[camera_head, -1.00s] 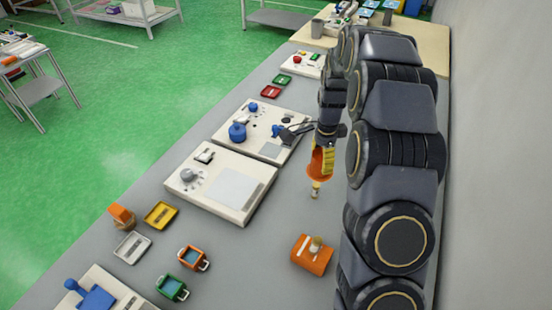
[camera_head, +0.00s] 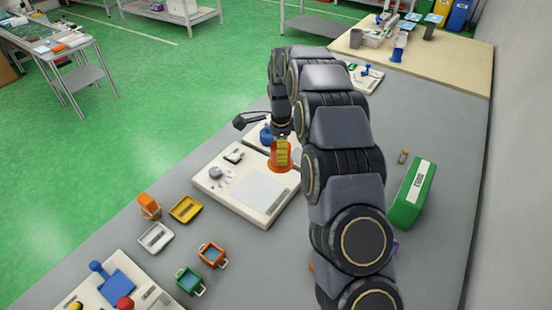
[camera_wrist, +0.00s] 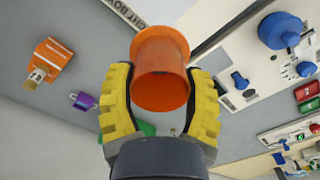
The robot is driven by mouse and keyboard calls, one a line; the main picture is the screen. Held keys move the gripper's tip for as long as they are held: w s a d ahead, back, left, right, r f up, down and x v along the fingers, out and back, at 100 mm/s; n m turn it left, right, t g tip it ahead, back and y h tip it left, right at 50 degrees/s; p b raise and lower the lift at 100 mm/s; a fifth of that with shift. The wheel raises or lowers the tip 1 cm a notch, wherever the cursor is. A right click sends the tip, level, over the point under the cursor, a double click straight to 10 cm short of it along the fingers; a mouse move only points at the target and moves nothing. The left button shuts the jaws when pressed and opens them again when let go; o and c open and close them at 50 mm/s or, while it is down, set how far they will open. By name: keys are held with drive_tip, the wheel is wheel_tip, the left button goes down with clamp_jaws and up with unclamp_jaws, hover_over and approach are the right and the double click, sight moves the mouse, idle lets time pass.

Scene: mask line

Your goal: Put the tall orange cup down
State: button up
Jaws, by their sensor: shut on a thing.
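The tall orange cup (camera_head: 281,165) is in my gripper, over the far part of the white panel with the grey square. Its flared orange end points down in the head view. I cannot tell whether it touches the panel. In the wrist view the cup (camera_wrist: 160,88) sits between the yellow fingers of my gripper (camera_wrist: 162,100), which press on its sides. In the head view my gripper (camera_head: 282,152) is partly hidden by my own arm.
The white panel (camera_head: 258,187) carries a grey knob (camera_head: 216,174). A blue knob (camera_head: 266,134) is just behind the cup. Yellow (camera_head: 186,209) and white (camera_head: 156,237) trays and small cups lie at front left. A green box (camera_head: 413,195) stands right of my arm.

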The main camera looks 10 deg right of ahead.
drive_tip(key=w+f, duration=0.6)
drive_tip(key=w, duration=0.1)
drive_tip(key=shift+d+f, duration=0.1)
drive_tip(key=shift+f, duration=1.85)
drive_tip(key=shift+f, duration=0.1)
drive_tip(key=o, duration=1.1)
drive_tip(key=shift+s+r, duration=0.1)
drive_tip(key=shift+r, duration=6.15)
